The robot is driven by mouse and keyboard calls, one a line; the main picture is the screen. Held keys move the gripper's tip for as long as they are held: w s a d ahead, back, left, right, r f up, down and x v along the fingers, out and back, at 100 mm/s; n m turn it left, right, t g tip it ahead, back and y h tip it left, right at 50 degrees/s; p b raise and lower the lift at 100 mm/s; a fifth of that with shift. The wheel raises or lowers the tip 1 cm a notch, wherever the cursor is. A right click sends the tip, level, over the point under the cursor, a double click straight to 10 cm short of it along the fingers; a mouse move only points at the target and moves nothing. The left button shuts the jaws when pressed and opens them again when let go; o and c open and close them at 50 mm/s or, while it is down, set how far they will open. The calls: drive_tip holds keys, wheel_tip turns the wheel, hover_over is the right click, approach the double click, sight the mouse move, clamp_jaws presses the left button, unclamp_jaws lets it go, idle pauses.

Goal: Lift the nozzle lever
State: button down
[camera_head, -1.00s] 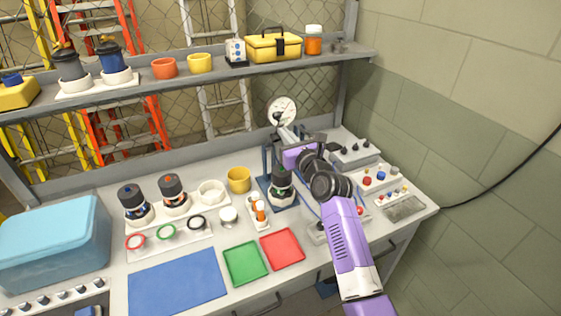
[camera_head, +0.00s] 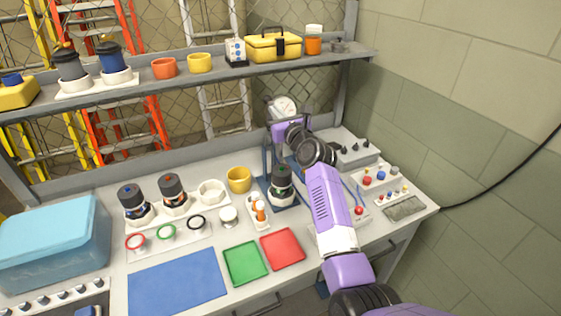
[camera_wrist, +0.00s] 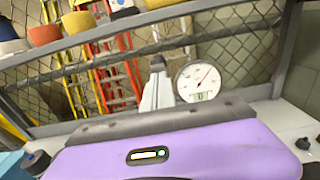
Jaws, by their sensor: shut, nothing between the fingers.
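My gripper (camera_wrist: 157,64) shows in the wrist view with its fingers together and nothing between them. In the head view, my gripper (camera_head: 272,104) is raised at the back of the bench, in front of the round white gauge (camera_head: 287,107). The gauge also shows in the wrist view (camera_wrist: 198,80), just right of the fingers. A dark thruster with a green top (camera_head: 281,182) stands upright in a blue stand (camera_head: 266,160), below and in front of my gripper. I cannot make out the nozzle lever; my arm and wrist cover part of the area behind the thruster.
A shelf (camera_head: 205,74) with cups and a yellow toolbox (camera_head: 273,46) runs above the back of the bench, close to my gripper. A grey control box (camera_head: 352,147) stands to the right. A yellow cup (camera_head: 239,179) is left of the stand. The blue mat (camera_head: 178,284) is clear.

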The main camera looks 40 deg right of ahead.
drive_tip(key=shift+r+b+x, duration=0.15)
drive_tip(key=shift+b+x, duration=0.15)
drive_tip(key=shift+x, duration=0.7)
drive_tip(key=shift+r+b+x, duration=0.2)
drive_tip(key=shift+b+x, duration=0.1)
drive_tip(key=shift+x, duration=0.65)
drive_tip(key=p+v, duration=0.1)
drive_tip(key=v, duration=0.6)
